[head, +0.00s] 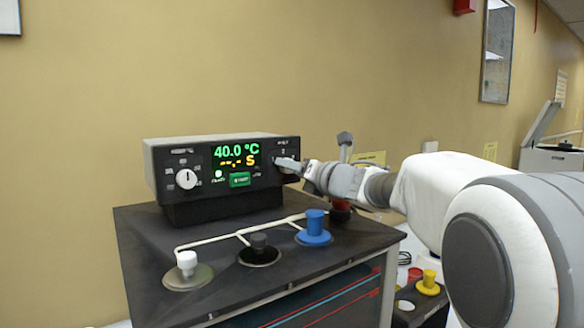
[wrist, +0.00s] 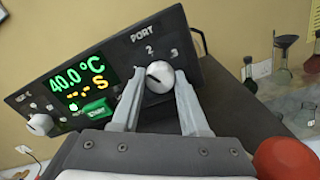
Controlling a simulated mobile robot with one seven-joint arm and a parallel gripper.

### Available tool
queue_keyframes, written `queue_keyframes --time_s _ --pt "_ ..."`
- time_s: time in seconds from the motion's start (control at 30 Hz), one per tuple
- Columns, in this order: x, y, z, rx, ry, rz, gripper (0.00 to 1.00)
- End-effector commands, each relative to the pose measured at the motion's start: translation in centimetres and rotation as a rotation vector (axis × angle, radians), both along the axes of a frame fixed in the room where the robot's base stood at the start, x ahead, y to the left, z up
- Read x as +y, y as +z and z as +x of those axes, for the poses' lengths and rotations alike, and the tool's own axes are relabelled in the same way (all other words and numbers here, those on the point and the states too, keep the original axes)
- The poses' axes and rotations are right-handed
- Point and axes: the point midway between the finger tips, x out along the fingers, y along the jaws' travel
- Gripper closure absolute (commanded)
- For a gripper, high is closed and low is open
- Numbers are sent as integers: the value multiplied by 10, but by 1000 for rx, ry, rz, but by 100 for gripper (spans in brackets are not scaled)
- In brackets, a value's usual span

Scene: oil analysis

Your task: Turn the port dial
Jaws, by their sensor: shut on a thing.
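The black instrument box (head: 221,150) stands on a dark bench, its display reading 40.0 °C. In the wrist view, the silver port dial (wrist: 160,76) sits on its panel under the word PORT, with the marks 2 and 3 visible. My gripper (wrist: 158,84) has one finger on each side of the dial and is shut on it. A short dark mark shows on the dial's left part; which number it points to is unclear. In the head view, my gripper (head: 288,165) reaches the panel's right end from the right and hides the dial.
Another knob (head: 187,179) and a green button (head: 240,180) are on the same panel. White, black and blue (head: 314,227) capped fittings stand on the bench top (head: 140,225) in front. A red rounded thing (wrist: 285,158) and glassware (wrist: 283,55) show at right in the wrist view.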

Motion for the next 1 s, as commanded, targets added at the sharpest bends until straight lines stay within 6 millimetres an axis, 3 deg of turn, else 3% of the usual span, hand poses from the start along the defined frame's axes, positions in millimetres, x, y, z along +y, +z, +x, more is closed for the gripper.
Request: queue_keyframes --time_s 1.0 --pt "-1 2 0 541 -2 801 100"
